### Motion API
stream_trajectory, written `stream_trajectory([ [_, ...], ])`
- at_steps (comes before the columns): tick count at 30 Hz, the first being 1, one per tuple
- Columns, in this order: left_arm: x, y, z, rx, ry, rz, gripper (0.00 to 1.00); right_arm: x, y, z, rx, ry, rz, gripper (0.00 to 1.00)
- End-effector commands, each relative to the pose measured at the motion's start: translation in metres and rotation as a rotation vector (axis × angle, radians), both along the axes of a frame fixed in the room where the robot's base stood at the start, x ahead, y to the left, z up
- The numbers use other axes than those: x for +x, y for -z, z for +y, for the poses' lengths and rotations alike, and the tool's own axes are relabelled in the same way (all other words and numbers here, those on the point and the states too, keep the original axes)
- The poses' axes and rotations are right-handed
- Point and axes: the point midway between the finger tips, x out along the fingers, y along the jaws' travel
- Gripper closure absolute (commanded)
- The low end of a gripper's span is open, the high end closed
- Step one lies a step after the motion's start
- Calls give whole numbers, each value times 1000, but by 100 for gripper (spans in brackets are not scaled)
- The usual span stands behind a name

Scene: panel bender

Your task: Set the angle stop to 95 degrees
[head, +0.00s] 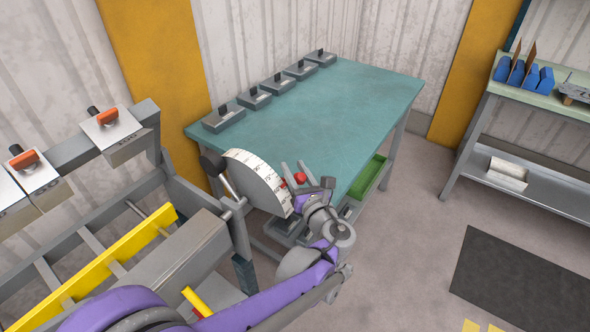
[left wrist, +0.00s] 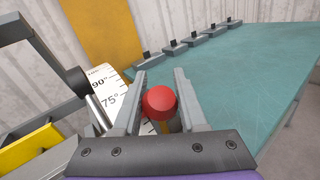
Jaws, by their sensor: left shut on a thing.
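The angle stop shows as a grey disc with a white scale band (head: 259,173) at the end of the panel bender. In the left wrist view its scale (left wrist: 110,88) reads 90° and 75°, with a blurred mark farther up. A red knob (head: 300,178) sits near the lower end of the scale; it also shows in the left wrist view (left wrist: 159,102). My left gripper (head: 293,168) is shut on the red knob, with one finger on each side. The exact angle set is hidden behind the fingers. My right gripper is not in view.
The bender's grey frame with a yellow bar (head: 95,268) and orange-handled blocks (head: 110,122) fills the left. A teal table (head: 330,110) stands just behind the dial, with several grey black-knobbed blocks along its far left edge. A green tray (head: 369,176) is below it.

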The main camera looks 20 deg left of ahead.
Motion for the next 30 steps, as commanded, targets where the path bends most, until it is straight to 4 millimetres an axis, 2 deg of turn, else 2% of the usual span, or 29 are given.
stream_trajectory([
  [23,0,0,0,-2,0,1,100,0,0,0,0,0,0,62],
  [30,3,-11,8,-57,-2,19,100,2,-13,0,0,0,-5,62],
])
